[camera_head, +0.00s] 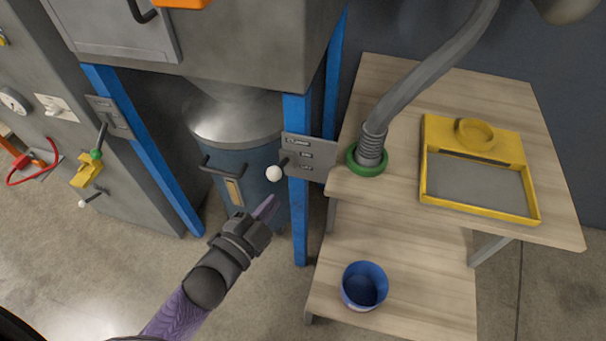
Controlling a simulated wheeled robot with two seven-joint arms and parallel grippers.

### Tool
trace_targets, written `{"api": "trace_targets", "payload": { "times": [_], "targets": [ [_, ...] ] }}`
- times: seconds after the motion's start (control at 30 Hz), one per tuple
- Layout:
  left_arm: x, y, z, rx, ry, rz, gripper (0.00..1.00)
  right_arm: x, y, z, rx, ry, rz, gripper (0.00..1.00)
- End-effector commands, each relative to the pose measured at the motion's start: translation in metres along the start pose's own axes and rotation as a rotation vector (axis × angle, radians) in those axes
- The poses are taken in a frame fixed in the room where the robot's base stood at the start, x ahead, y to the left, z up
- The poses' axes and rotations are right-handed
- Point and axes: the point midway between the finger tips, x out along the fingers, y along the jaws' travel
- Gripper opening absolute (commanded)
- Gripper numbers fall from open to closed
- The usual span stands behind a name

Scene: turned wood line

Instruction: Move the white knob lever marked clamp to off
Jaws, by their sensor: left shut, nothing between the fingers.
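A white knob (273,173) sits on a short dark lever that comes out from a grey plate (322,147) on the blue post. The plate carries small labels that are too small to read. The lever points down and to the left. My left gripper (266,208) is shut and empty, with its purple fingertips below the knob in the picture, apparently apart from it. A second white knob (82,204) is on a lever low on the cabinet at the left. I cannot read which one is marked clamp. My right gripper is not in view.
A blue drum (262,158) with a handle stands behind the gripper, between blue posts (298,225). A wooden bench (400,78) at the right holds a yellow tray (530,190) and a hose in a green ring (366,171). A blue cup (364,286) stands on the lower shelf.

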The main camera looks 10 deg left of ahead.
Motion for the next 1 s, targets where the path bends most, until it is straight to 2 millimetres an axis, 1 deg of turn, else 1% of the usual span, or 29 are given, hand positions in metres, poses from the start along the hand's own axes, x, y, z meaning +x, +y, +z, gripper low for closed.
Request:
{"api": "trace_targets", "payload": {
  "times": [0.23,0.33,0.47,0.7,0.77,0.9,1.0],
  "targets": [
    [0.001,0.001,0.001,-0.001,-0.001,0.001,0.00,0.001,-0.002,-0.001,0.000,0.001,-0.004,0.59],
    [0.010,0.001,0.001,-0.002,0.000,-0.001,0.00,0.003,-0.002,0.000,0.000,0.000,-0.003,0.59],
    [0.035,0.002,0.002,-0.001,0.000,-0.002,0.00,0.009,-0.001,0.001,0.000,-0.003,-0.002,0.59],
    [0.088,0.003,0.003,-0.002,-0.001,0.000,0.00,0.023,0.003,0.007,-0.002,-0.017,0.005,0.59],
    [0.100,0.003,0.003,-0.002,-0.001,0.000,0.00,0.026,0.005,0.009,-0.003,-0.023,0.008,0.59],
    [0.093,0.004,0.025,0.000,-0.005,0.004,0.00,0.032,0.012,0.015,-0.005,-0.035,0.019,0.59],
    [0.089,0.003,0.034,-0.002,-0.005,0.004,0.00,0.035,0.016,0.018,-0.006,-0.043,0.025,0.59]
  ]
}}
